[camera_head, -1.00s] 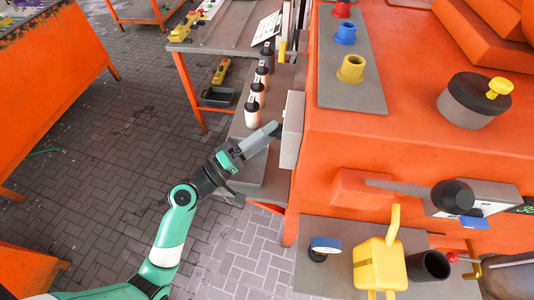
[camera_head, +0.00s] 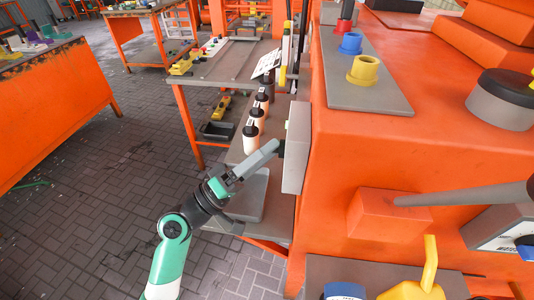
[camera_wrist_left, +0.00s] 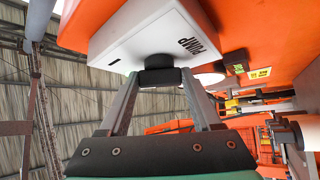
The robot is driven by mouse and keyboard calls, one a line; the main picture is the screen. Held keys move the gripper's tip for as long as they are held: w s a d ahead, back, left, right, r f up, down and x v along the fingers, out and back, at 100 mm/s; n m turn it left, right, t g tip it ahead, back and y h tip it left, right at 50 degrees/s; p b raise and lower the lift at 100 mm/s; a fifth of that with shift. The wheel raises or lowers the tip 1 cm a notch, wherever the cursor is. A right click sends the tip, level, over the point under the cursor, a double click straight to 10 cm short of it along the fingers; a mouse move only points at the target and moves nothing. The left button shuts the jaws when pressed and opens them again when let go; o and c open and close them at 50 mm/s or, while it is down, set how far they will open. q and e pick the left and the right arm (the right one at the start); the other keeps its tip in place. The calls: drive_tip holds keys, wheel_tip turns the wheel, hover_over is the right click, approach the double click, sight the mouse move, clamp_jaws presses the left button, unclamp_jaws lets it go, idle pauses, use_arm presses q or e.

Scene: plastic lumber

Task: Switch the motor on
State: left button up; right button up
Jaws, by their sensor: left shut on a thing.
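A pale grey switch box (camera_head: 297,146) is fixed to the left side of the orange machine. In the left wrist view the same box (camera_wrist_left: 130,35) carries a label that reads PUMP and a black rotary knob (camera_wrist_left: 160,76). My left gripper (camera_head: 275,147) reaches up to the box from the lower left. In the left wrist view its two fingers (camera_wrist_left: 160,85) are shut on the knob, one on each side. In the head view the fingers hide most of the knob. My right gripper is not in view.
The orange machine (camera_head: 410,155) fills the right side, with a grey lever (camera_head: 465,195) and yellow cup (camera_head: 364,70) on it. Several bottles (camera_head: 251,137) stand on a shelf behind my gripper. A workbench (camera_head: 230,65) is farther back. The paved floor at lower left is clear.

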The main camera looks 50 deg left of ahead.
use_arm(q)
drive_tip(key=o, duration=1.4)
drive_tip(key=b+v, duration=0.1)
drive_tip(key=v, duration=1)
drive_tip(key=shift+s, duration=0.3)
